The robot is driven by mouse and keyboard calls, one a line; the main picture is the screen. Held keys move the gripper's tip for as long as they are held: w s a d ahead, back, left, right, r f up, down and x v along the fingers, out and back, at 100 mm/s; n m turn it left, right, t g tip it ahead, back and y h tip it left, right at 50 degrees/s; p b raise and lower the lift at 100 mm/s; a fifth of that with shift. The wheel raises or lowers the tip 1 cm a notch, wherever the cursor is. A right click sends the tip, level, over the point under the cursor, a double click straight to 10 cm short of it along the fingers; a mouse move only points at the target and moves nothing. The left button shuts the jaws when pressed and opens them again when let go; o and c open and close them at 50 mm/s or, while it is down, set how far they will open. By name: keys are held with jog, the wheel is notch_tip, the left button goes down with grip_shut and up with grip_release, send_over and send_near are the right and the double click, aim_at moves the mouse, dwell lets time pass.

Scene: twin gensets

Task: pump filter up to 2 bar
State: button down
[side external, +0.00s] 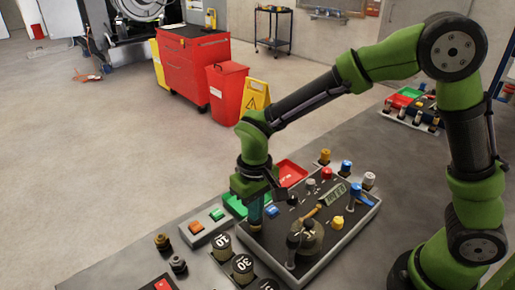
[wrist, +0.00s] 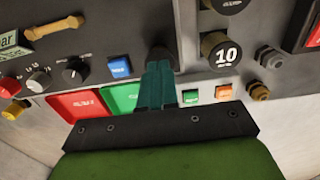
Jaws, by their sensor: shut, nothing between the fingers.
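The control panel (side external: 285,262) stands on the bench below my gripper (side external: 255,216). A lever with a wooden handle (side external: 311,212) lies across it; its handle also shows at upper left in the wrist view (wrist: 55,27). A green display (side external: 336,194) sits beside it; its reading is not legible, and only its edge shows in the wrist view (wrist: 8,40). A round dark part (side external: 309,236) lies near the lever. In the wrist view my gripper (wrist: 159,72) has its teal fingers together, empty, over a black knob (wrist: 159,54). Contact with the knob cannot be told.
A blue button (wrist: 118,66) and small knobs (wrist: 75,70) lie left of the fingers. Red (wrist: 80,103) and green trays lie beside the panel. A button box (side external: 203,226) and numbered black cylinders (side external: 242,266) stand nearby.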

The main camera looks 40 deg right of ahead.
jog(key=shift+f, duration=0.25)
jog(key=shift+r, duration=1.7)
jog(key=shift+f, duration=1.7)
jog(key=shift+r, duration=1.65)
jog(key=shift+f, duration=0.15)
jog(key=shift+r, duration=0.2)
jog(key=shift+f, duration=0.15)
jog(key=shift+r, duration=1.95)
